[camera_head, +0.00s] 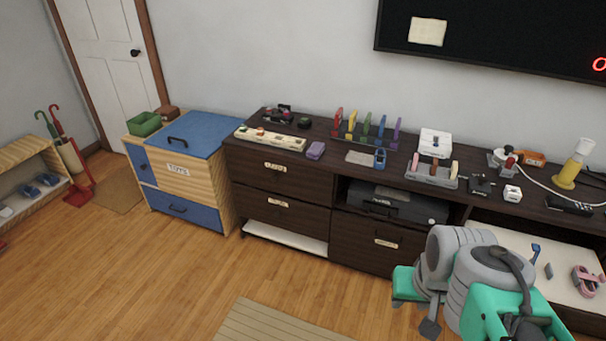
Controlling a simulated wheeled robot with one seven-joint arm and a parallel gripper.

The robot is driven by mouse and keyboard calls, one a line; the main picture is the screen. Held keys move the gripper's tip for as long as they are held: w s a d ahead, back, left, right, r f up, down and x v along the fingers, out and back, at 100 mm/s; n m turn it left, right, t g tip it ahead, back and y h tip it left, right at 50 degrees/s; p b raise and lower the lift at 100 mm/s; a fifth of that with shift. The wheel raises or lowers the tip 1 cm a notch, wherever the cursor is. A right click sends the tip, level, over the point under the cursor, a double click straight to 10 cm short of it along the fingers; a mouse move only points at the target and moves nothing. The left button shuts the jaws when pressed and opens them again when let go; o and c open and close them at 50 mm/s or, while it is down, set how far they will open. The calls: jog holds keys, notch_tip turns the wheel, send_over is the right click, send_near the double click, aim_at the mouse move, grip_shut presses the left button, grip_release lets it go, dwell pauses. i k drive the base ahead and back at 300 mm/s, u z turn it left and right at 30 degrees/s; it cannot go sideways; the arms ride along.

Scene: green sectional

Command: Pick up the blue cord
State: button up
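I cannot make out a cord that is clearly blue. A small blue item (380,158) stands on the dark cabinet top, in front of the coloured rack. A thin blue piece (535,250) is on the white lower surface at the right; it is too small to identify. A white cord (545,188) runs along the cabinet top at the right. My arm, grey and teal, fills the lower right. The end of my gripper (430,327) seems to show as a dark grey piece above the floor, well in front of the cabinet. Its fingers cannot be told apart.
The dark cabinet (275,187) carries several items, including a rack of coloured pieces (365,130) and a yellow lamp-like item (572,165). A blue and wood toy chest (185,180) stands left of it. A beige rug (270,322) lies in front.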

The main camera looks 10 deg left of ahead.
aim_at(377, 158)
jog(key=u, duration=0.65)
jog(key=i, duration=0.45)
jog(key=u, duration=0.9)
jog(key=i, duration=1.95)
jog(key=z, duration=1.2)
jog(key=i, duration=0.85)
jog(key=z, duration=0.95)
